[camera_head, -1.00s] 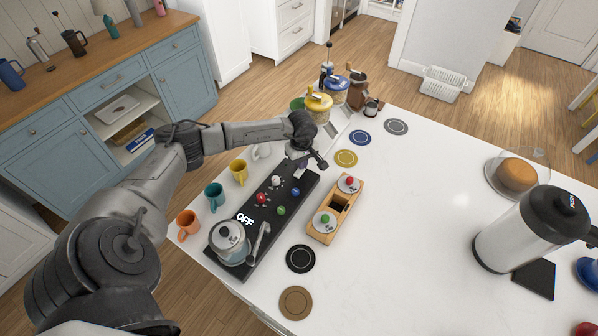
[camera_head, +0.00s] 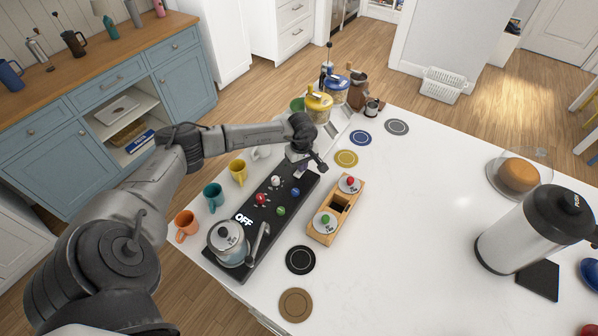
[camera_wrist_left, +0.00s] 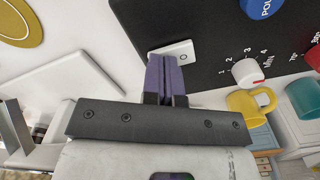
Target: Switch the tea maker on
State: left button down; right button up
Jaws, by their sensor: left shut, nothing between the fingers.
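The tea maker is a long black base (camera_head: 262,222) with lit "OFF" lettering and several coloured knobs and buttons on top. A glass and metal kettle (camera_head: 228,243) stands at its near end. My left gripper (camera_head: 299,172) is over the far end of the base, its fingers shut and empty. In the left wrist view, the fingers (camera_wrist_left: 166,80) are at a white rocker switch (camera_wrist_left: 183,52) marked "O" on the black panel. They cover part of the switch; I cannot tell whether they touch it. My right gripper is not in view.
Mugs, including an orange one (camera_head: 186,225) and a yellow one (camera_head: 238,172), stand left of the base. A wooden box with lidded jars (camera_head: 322,240) stands close on the right. Yellow-lidded jars (camera_head: 319,106) are behind the gripper. The counter's right middle is clear.

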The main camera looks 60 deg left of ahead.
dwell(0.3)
pick_arm(q)
jog(key=shift+r+p, duration=0.55)
jog(key=shift+r, duration=0.2)
jog(key=shift+r+p, duration=1.35)
jog(key=shift+r, duration=1.3)
jog(key=shift+d, duration=0.15)
